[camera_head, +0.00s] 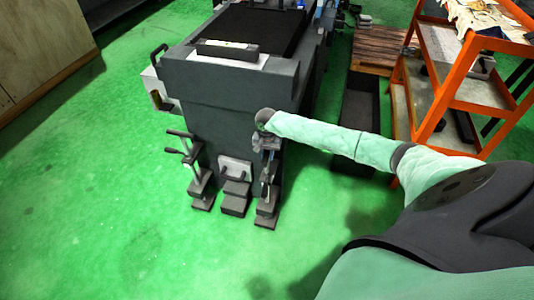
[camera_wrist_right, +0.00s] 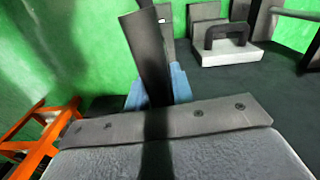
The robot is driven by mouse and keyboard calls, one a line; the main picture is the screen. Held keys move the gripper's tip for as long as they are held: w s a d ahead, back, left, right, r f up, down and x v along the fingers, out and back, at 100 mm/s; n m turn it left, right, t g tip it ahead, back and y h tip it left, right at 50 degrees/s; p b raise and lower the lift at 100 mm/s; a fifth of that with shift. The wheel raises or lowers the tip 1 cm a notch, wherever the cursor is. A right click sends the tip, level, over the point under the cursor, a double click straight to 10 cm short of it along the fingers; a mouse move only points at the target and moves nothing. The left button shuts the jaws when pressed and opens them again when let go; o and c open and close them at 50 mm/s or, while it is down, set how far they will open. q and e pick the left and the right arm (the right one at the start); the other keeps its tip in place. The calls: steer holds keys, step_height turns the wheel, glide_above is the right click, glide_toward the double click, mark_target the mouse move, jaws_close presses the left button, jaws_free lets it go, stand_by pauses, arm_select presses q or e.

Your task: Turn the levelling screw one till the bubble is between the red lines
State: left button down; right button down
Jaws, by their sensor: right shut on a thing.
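My right gripper (camera_head: 266,146) is at the upper end of the right-hand levelling screw stand (camera_head: 268,190), at the front corner of the grinder base. It is shut on that screw's handle, which the gripper and wrist mostly hide. A second levelling screw (camera_head: 190,157) with a cross handle stands at the left corner, free of any gripper. A level (camera_head: 228,50) with a pale strip lies on top of the base; its bubble and red lines are too small to make out. In the right wrist view a dark bar (camera_wrist_right: 150,55) stands upright before blue parts. My left gripper is not seen.
An orange shelf rack (camera_head: 440,105) stands at the right, with a wooden pallet (camera_head: 378,48) behind. Green floor is clear at the front left.

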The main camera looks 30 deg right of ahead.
steer(key=c, duration=1.2)
jaws_free()
steer(key=shift+r, duration=3.95)
steer(key=shift+c, duration=0.3)
